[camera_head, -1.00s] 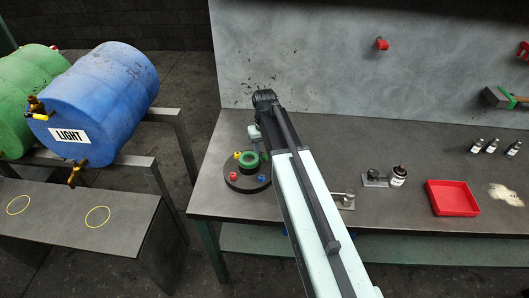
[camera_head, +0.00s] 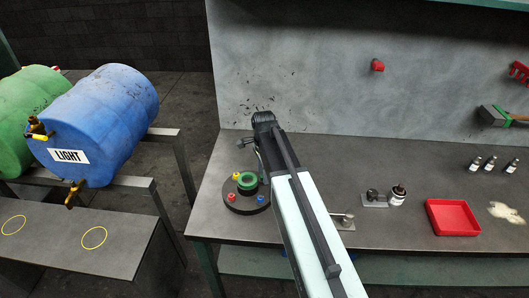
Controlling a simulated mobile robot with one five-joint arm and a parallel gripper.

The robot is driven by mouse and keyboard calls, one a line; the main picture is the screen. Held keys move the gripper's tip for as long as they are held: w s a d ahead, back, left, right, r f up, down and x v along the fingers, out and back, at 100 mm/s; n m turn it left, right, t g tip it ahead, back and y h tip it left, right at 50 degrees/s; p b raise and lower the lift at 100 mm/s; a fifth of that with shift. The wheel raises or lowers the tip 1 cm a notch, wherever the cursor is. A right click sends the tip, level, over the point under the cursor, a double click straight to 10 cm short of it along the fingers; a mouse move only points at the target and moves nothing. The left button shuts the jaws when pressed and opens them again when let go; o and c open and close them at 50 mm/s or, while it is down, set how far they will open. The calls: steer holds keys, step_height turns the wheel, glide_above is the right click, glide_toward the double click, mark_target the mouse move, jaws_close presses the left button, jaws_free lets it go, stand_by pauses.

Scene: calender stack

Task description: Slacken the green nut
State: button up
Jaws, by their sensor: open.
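The green nut (camera_head: 247,181) is a ring near the middle of a round dark base (camera_head: 240,207) at the left end of the workbench. A yellow knob (camera_head: 236,176), a red knob (camera_head: 231,197) and a blue knob (camera_head: 261,200) sit around it on the base. My arm reaches in from the bottom right and bends down at its far end. My gripper (camera_head: 258,158) hangs there, just behind and right of the nut, mostly hidden by the arm. It is open. Whether it touches the nut cannot be seen.
A red tray (camera_head: 453,232), a dark-topped bottle (camera_head: 397,196) and metal fixtures (camera_head: 374,199) stand right of my arm. Small bottles (camera_head: 490,163) are farther right. A grey panel (camera_head: 310,65) backs the bench (camera_head: 300,155). A blue drum (camera_head: 105,115) and green drum lie left, across a gap.

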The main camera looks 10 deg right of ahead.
step_height(320, 180, up, 8)
steer(key=p, duration=0.6)
steer(key=shift+r+p, duration=0.1)
steer(key=shift+p, duration=0.3)
steer(key=w+n+g+b, duration=0.1)
steer(key=n, duration=0.2)
steer(key=w+d+f+n+g+y+b, duration=0.1)
steer(key=w+n, duration=0.1)
steer(key=n, duration=0.2)
steer(key=w+n+g, duration=0.1)
steer(key=n, duration=0.2)
steer(key=shift+w+d+f+g+y+b, duration=0.2)
steer(key=shift+g+y+b, duration=0.1)
steer(key=shift+g+b, duration=0.1)
steer(key=shift+s, duration=0.1)
